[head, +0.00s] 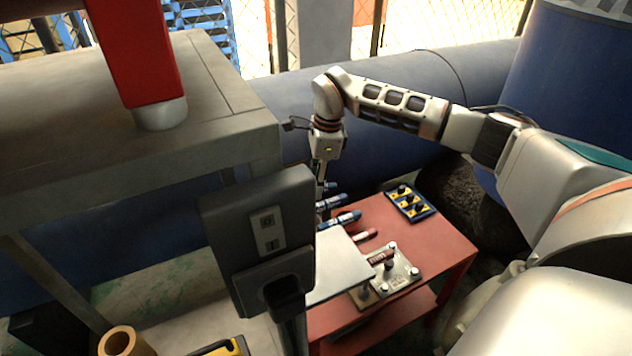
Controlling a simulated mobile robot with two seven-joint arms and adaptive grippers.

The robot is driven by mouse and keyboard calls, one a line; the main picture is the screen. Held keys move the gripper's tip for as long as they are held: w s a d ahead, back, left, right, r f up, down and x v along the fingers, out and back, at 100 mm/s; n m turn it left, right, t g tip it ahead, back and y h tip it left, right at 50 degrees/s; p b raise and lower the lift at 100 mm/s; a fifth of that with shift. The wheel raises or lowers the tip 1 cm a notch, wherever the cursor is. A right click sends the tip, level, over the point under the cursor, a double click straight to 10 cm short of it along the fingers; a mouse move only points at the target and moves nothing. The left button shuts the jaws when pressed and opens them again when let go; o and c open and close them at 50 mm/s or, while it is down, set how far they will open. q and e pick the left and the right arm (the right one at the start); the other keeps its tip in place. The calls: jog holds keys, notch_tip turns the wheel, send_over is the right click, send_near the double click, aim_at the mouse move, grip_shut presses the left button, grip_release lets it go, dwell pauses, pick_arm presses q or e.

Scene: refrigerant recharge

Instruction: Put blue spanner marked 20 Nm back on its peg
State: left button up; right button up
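My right arm comes in from the right, and its gripper (321,188) points down at the far left edge of the red table. Blue tool handles lie just below it: one (331,202) close to the fingertips and another (342,220) nearer to me. I cannot read a 20 Nm marking on either. The fingers are small and partly hidden, so I cannot tell whether they hold a handle. A red-ended handle (365,236) lies beside the blue ones. A metal plate with upright pegs (401,274) sits on the table. My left gripper is not in view.
The red table (446,246) also carries a yellow and dark tray with black knobs (421,209) and a pale panel (338,264). A dark box on a post (226,222) blocks the near left. A grey bench (60,105) and blue pipe (398,64) surround the table.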

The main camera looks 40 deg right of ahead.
notch_tip(320, 180, up, 12)
jog(key=s+d, duration=0.1)
jog(key=shift+d, duration=0.25)
dwell(0.4)
jog(key=shift+f, duration=0.15)
